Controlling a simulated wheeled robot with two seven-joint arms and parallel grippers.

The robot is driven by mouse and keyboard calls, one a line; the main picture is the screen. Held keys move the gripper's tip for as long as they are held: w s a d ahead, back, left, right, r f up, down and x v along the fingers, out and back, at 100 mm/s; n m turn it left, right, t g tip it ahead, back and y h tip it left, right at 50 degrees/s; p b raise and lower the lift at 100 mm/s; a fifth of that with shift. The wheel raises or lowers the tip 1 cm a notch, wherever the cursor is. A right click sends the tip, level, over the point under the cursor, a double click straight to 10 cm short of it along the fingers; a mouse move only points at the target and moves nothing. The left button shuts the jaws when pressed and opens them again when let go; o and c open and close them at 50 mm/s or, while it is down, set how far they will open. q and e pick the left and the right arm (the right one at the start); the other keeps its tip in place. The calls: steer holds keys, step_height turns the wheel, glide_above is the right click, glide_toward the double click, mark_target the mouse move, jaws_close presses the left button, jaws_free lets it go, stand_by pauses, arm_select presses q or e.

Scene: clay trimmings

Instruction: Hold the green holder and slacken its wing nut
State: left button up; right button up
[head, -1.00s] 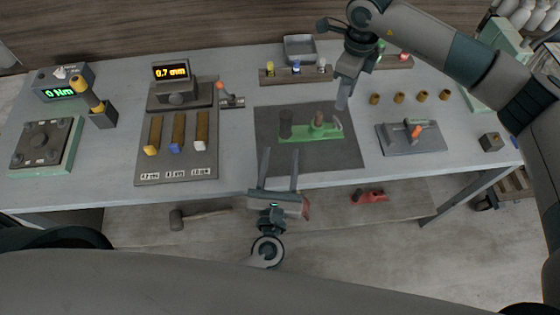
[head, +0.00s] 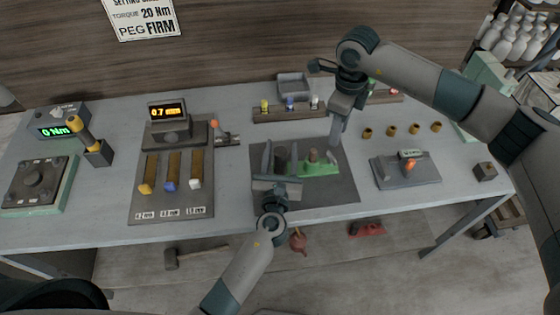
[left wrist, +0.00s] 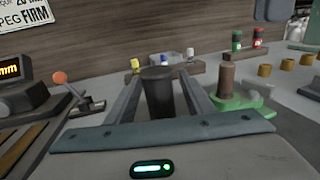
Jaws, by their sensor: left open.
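The green holder (head: 320,169) lies on the dark mat, with a dark upright cylinder (head: 281,154) at its left end and a brown post (head: 313,155) near its middle. My left gripper (head: 281,152) is open, its fingers on either side of the dark cylinder. In the left wrist view the dark cylinder (left wrist: 158,92) stands between the fingers with gaps visible; the green holder (left wrist: 238,104) shows to the right. A small grey part (head: 332,158) at the holder's right may be the wing nut. My right gripper (head: 335,138) points down just above that end; its jaw gap is not visible.
A grey fixture (head: 405,171) with an orange knob is right of the mat (head: 335,191). A block rack (head: 170,205) and a gauge reading 0.7 mm (head: 170,112) stand left. Several brown rings (head: 391,130) and a bottle rack (head: 290,113) lie behind.

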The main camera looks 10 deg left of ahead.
mark_target(332, 156)
arm_select(q)
steer(key=shift+w, duration=0.7)
jaws_close()
arm_select(e)
steer(key=shift+c, duration=0.7)
step_height(332, 156, up, 2)
steer(key=m, duration=0.7)
steer(key=shift+r+m, duration=0.1)
steer(key=shift+m, duration=0.2)
step_height(332, 156, down, 12)
steer(key=shift+f, duration=0.1)
